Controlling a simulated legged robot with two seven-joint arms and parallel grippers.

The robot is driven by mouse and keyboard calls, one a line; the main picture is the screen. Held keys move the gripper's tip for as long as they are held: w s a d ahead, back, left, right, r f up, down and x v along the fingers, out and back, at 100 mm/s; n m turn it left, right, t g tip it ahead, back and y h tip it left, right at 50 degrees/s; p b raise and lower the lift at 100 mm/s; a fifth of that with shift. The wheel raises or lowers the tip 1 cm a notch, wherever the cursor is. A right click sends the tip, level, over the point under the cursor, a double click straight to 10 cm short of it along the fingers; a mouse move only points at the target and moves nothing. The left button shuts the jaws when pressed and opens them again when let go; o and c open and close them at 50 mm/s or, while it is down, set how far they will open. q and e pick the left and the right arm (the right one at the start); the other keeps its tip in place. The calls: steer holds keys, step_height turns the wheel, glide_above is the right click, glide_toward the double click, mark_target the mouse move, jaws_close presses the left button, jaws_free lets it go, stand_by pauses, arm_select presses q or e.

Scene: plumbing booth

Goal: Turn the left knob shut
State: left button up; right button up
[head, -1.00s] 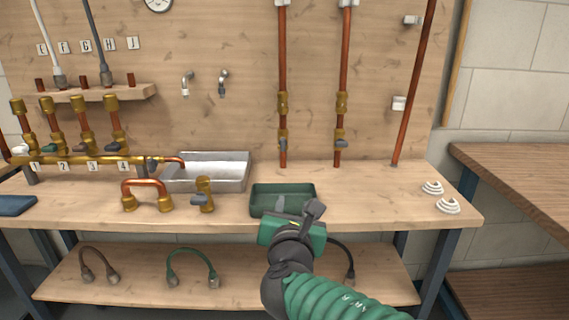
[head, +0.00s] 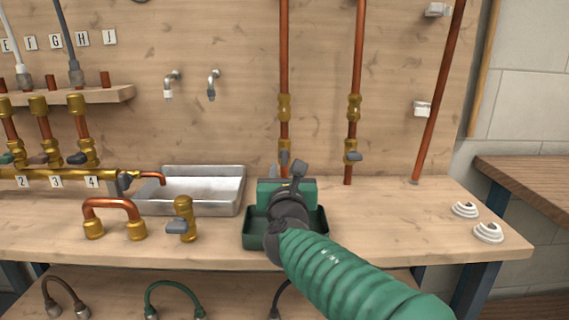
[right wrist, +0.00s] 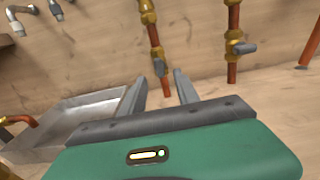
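The left knob (head: 284,157) is a small grey lever on the brass valve of the left vertical copper pipe (head: 284,60). It points roughly downward, along the pipe. The right knob (head: 354,156) on the neighbouring pipe points sideways to the right. My right gripper (head: 286,170) is open in front of the left knob. In the right wrist view, the left knob (right wrist: 159,67) shows between its two fingertips (right wrist: 160,74), apart from both as far as I can see. Nothing is held. My left gripper is out of view.
A green tray (head: 252,240) lies below my right arm on the bench. A metal basin (head: 215,205), a loose brass valve (head: 184,215) and a copper U-pipe (head: 113,205) stand to the left. White flanges (head: 488,233) lie at the right. Bench space right of the tray is clear.

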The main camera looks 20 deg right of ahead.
mark_target(284, 156)
steer(key=x, duration=0.7)
steer(key=shift+w+a+r, duration=0.1)
steer(key=shift+w+a, duration=0.1)
steer(key=shift+w, duration=0.2)
steer(key=shift+d, duration=0.2)
steer(key=shift+d, duration=0.1)
jaws_close()
